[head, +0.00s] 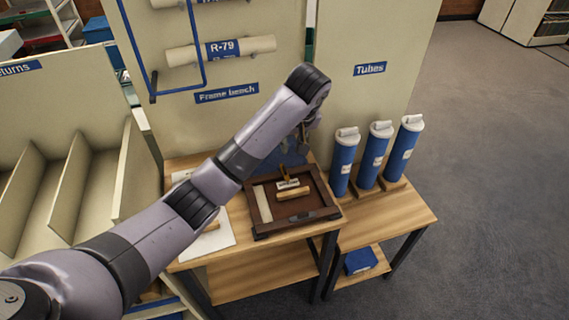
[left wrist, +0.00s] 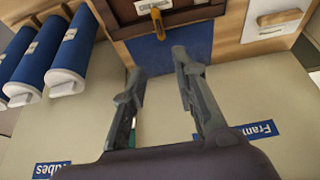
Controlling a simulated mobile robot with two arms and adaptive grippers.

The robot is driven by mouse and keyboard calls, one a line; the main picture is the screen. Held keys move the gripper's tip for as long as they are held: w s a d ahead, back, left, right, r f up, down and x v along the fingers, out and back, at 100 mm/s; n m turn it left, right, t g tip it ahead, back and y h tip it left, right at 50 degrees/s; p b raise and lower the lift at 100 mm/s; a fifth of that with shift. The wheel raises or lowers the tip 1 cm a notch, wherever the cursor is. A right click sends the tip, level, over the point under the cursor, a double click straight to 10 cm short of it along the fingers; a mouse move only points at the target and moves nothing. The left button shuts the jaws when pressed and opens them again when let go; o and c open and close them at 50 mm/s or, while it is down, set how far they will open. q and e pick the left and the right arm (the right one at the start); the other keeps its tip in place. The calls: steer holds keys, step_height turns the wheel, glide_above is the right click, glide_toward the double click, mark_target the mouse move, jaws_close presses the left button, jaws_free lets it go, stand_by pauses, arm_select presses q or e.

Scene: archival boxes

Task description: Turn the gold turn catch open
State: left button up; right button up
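The gold turn catch (head: 284,173) stands at the far side of the dark wooden frame tray (head: 328,211) on the bench, beside a small white label (head: 288,184). In the left wrist view the gold catch (left wrist: 157,23) is at top centre, pointing toward the fingers, over the edge of the brown frame. My left gripper (head: 310,140) hangs above and behind the far edge of the tray, partly hidden by its own wrist. In the left wrist view its two fingers (left wrist: 157,64) are spread apart with nothing between them, short of the catch. My right gripper is not in view.
Several blue tubes (head: 372,160) with white caps stand right of the tray. The cream back panel (head: 170,100) with a "Frame bench" sign (head: 227,93) rises close behind my gripper. White paper (head: 218,238) lies left of the tray.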

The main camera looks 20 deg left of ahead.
mark_target(284, 166)
arm_select(q)
steer(key=p+x, duration=0.1)
steer(key=x, duration=1.6)
steer(key=shift+w+a, duration=0.15)
steer(key=shift+w, duration=0.1)
steer(key=shift+c, duration=0.2)
jaws_close()
